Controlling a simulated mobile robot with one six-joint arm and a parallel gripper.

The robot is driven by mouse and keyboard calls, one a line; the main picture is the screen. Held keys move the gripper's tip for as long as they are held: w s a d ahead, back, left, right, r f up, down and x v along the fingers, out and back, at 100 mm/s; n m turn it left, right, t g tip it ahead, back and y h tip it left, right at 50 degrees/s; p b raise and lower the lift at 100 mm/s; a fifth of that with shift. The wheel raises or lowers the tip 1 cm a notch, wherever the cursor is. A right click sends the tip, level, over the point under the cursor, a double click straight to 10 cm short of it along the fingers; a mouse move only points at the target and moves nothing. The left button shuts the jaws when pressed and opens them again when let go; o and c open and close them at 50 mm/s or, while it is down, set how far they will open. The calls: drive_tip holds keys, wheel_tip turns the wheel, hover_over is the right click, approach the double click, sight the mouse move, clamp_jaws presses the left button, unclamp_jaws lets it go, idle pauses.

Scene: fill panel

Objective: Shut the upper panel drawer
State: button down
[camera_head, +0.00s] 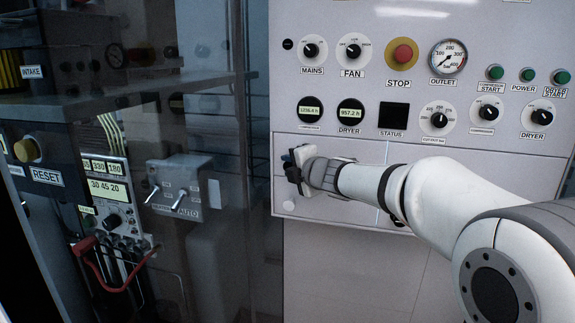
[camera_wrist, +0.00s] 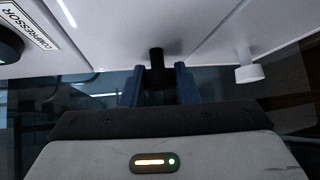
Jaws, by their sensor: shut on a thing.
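The upper panel drawer (camera_head: 345,148) is a pale grey front below the row of gauges, at the middle of the head view. How far it stands out is hard to tell. My gripper (camera_head: 291,168) is against its left part, and my wrist hides some of the front. In the wrist view my gripper (camera_wrist: 158,88) has its two dark blue fingers closed around a black knob (camera_wrist: 157,56) on the pale front.
The grey control panel (camera_head: 330,107) above carries dials, gauges and a red STOP button (camera_head: 403,54). On the left, a dark glass-like cabinet holds a RESET box (camera_head: 45,176), a switch box (camera_head: 180,190) and a red handle (camera_head: 92,262). The panel below the drawers is plain.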

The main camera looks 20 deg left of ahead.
drive_tip(key=c, duration=1.3)
unclamp_jaws()
drive_tip(key=shift+w+r, duration=0.15)
drive_tip(key=shift+w, duration=0.1)
drive_tip(key=shift+o, duration=0.9)
drive_tip(key=shift+s, duration=0.1)
drive_tip(key=v, duration=0.8)
